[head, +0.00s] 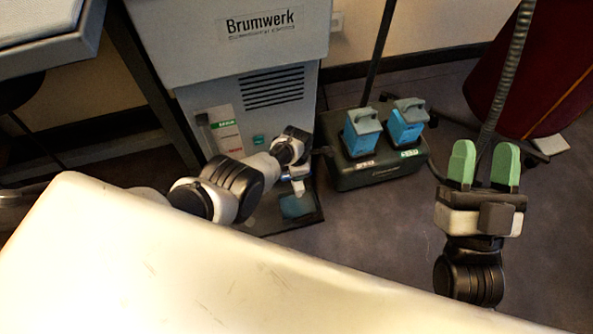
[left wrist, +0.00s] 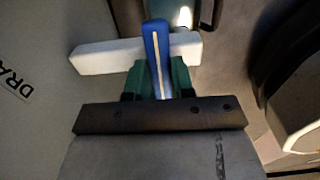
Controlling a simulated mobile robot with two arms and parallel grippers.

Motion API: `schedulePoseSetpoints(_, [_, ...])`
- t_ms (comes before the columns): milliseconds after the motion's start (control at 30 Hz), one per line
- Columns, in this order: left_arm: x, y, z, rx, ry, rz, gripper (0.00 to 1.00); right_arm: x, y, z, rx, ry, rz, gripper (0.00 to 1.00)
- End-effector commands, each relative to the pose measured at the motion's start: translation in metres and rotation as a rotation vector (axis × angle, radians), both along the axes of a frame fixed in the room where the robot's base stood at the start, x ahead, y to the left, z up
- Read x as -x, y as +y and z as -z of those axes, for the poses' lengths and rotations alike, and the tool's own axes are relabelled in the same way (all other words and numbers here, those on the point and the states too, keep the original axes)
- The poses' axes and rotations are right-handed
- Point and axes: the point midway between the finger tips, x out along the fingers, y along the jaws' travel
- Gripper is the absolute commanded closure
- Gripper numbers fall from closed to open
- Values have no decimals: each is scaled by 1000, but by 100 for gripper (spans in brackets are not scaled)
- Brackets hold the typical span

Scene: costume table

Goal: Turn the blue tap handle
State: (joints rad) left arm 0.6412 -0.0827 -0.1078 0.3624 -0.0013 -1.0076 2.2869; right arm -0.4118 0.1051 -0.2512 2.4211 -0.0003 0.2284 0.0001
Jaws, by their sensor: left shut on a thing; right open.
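The blue tap handle (left wrist: 153,45) stands upright in the left wrist view, with a pale stripe along its length. My left gripper (left wrist: 158,76) is shut on it, one green fingertip on each side. A white bar (left wrist: 98,55) lies crosswise by the handle. In the head view my left arm reaches the low front of the grey Brumwerk machine (head: 250,133), and my left gripper (head: 294,150) is seen from behind there. The handle cannot be made out clearly in that view. My right gripper (head: 483,166) is open and empty, over the floor at the right.
A dark green charger box (head: 375,177) with two blue battery packs (head: 362,131) stands right of the machine. A dark tray (head: 306,220) with a blue piece lies below the tap area. A pale tabletop (head: 200,265) fills the foreground. A ribbed hose (head: 508,70) hangs near my right gripper.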

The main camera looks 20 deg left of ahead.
Motion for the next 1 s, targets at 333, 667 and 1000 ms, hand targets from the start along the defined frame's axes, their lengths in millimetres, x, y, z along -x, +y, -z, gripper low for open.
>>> schedulePoseSetpoints(333, [2,1,1,-1,8,-33,100,-1,0,1,2,6,0,51])
schedulePoseSetpoints(667, [2,1,1,-1,7,-32,61,-1,0,1,1,6,1,51])
schedulePoseSetpoints(1000, [0,0,0,0,1,-30,51,0,0,0,2,7,-1,51])
